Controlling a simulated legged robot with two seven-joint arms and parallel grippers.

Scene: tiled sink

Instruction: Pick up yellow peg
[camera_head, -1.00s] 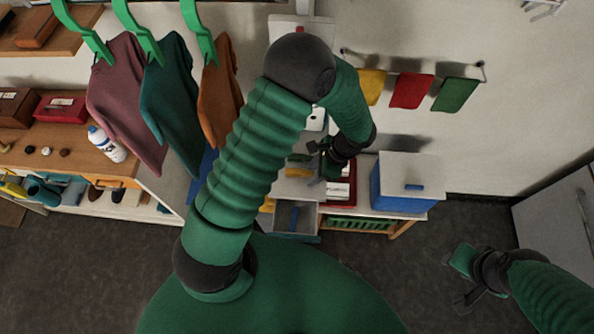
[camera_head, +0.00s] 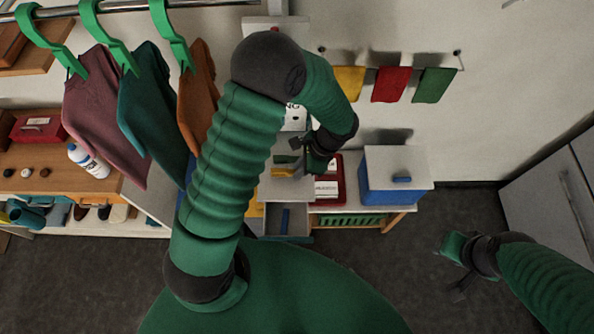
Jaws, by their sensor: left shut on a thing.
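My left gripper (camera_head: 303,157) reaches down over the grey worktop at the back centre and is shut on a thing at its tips. Small yellow and green strips (camera_head: 284,171) show right beside its fingertips; the yellow one looks like the yellow peg. They are too small and too partly hidden to show the exact grip or whether the peg is clear of the surface. My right gripper (camera_head: 452,266) is open and empty over the floor at the right.
A red box (camera_head: 328,182) and a blue box with a white lid (camera_head: 393,192) stand right of the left gripper. An open grey drawer (camera_head: 286,222) is below it. Yellow, red and green cloths (camera_head: 390,84) hang behind. Shirts (camera_head: 152,100) hang at left. Dark floor is free at right.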

